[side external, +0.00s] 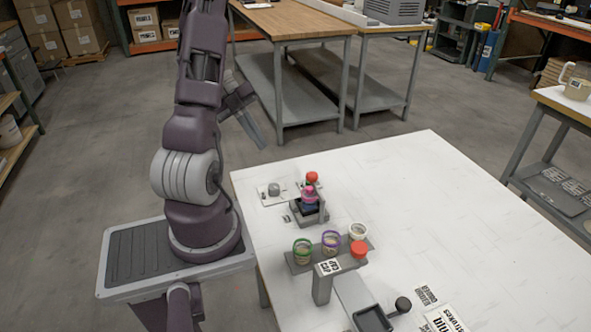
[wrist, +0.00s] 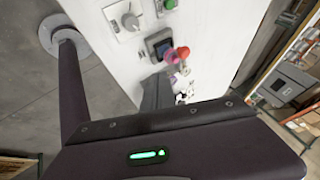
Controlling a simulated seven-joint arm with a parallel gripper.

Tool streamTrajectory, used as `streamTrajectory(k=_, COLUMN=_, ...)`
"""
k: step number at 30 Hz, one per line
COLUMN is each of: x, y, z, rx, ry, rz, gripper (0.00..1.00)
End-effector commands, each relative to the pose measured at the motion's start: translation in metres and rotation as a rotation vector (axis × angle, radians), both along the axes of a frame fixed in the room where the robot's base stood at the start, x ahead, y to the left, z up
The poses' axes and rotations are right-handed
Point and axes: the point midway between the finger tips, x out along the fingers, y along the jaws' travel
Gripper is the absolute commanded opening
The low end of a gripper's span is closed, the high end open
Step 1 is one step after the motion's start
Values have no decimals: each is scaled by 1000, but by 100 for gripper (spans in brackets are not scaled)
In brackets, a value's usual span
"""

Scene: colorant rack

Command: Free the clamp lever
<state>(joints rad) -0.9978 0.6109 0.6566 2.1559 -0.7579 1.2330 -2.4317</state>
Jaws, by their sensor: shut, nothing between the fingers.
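A red ball knob (side external: 312,177), which looks like the clamp lever's end, stands at the back of a small dark fixture (side external: 322,216) on the white table. A pink-topped, blue-banded container (side external: 309,196) sits in that fixture, right beside the knob. The red knob also shows in the wrist view (wrist: 183,52), partly over a pink shape; the lever's shaft is hard to make out. My gripper (side external: 258,138) is shut and empty, raised beyond the table's back-left corner, well apart from the fixture.
A grey rack (side external: 327,253) near the front holds green-, purple- and white-rimmed jars and a red piece. A grey post (side external: 321,289), black tray (side external: 372,319) and black knob (side external: 403,304) stand in front. A plate with a grey knob (side external: 273,189) is left. The table's right side is clear.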

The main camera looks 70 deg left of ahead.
Motion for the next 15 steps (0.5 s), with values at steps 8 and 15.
streamTrajectory(k=8, x=9, y=-12, z=-18, rx=-4, ry=0, rz=-6, gripper=0)
streamTrajectory(k=15, x=30, y=-38, z=-61, rx=-4, ry=0, rz=-8, gripper=0)
